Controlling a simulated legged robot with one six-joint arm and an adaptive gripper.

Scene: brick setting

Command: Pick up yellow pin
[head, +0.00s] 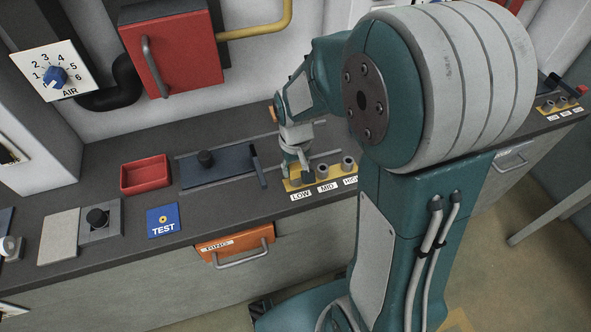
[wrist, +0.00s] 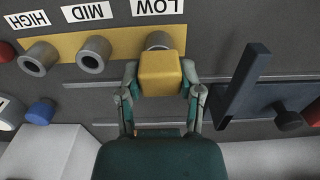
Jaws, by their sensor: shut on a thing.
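The yellow pin (wrist: 160,73) shows its blocky square head in the wrist view. My gripper (wrist: 161,80) is shut on it, one finger on each side. The pin is at the LOW socket (wrist: 159,40) of the yellow strip (wrist: 122,48), and its head covers part of that socket's ring. How deep the pin sits in the socket is hidden. In the head view my gripper (head: 296,168) is down at the LOW end of the yellow strip (head: 312,182), and I cannot make out the pin there.
The MID (wrist: 94,54) and HIGH (wrist: 39,58) sockets look empty. A dark slide plate with an upright handle (wrist: 243,80) stands close beside my gripper. A red tray (head: 146,174) and a blue TEST plate (head: 163,220) lie farther left on the counter. An orange drawer (head: 235,242) is below.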

